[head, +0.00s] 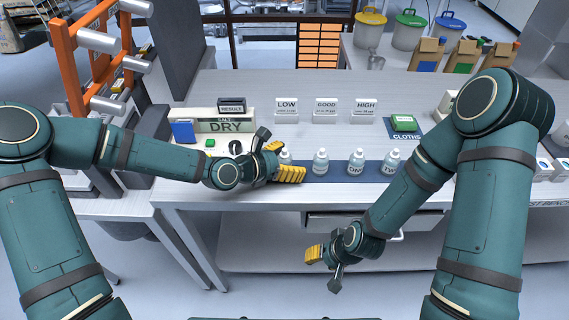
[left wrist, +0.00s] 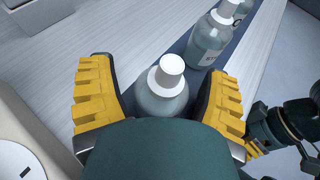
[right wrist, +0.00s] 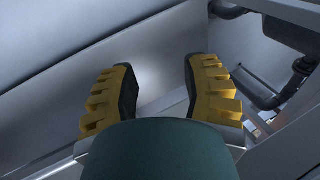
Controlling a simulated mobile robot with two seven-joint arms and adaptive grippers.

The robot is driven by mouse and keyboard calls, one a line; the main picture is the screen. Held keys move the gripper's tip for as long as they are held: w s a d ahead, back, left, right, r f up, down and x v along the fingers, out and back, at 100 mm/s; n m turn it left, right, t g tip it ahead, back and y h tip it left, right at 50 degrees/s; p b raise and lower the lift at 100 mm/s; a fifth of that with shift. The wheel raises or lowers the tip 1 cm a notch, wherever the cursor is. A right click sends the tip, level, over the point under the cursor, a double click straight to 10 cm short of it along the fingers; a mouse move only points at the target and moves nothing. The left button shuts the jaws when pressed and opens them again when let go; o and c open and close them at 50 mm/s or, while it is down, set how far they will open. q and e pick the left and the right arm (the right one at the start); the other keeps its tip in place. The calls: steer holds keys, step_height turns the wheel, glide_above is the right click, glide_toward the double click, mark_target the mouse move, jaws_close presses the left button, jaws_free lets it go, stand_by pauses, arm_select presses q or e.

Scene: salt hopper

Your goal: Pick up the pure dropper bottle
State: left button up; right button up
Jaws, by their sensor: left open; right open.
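Several dropper bottles with white caps stand in a row on a dark blue strip (head: 340,172) on the bench. The leftmost bottle (head: 285,157) is partly hidden by my left gripper (head: 281,161). In the left wrist view this bottle (left wrist: 166,88) stands upright between the two open yellow fingers, with a gap visible on each side. Its label is hidden. The other bottles are the second (head: 321,162), third (head: 356,162) and rightmost (head: 391,165); I cannot read their labels surely. My right gripper (head: 321,262) is open and empty, low in front of the bench.
A DRY sign (head: 226,126) stands at the left. LOW (head: 287,109), GOOD (head: 326,109) and HIGH (head: 364,110) cards stand behind the bottles. A green item lies on the CLOTHS mat (head: 404,136) at right. A drawer (head: 345,219) sits under the bench edge, near my right arm.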

arm_select(q)
jaws_close()
stand_by(0.9)
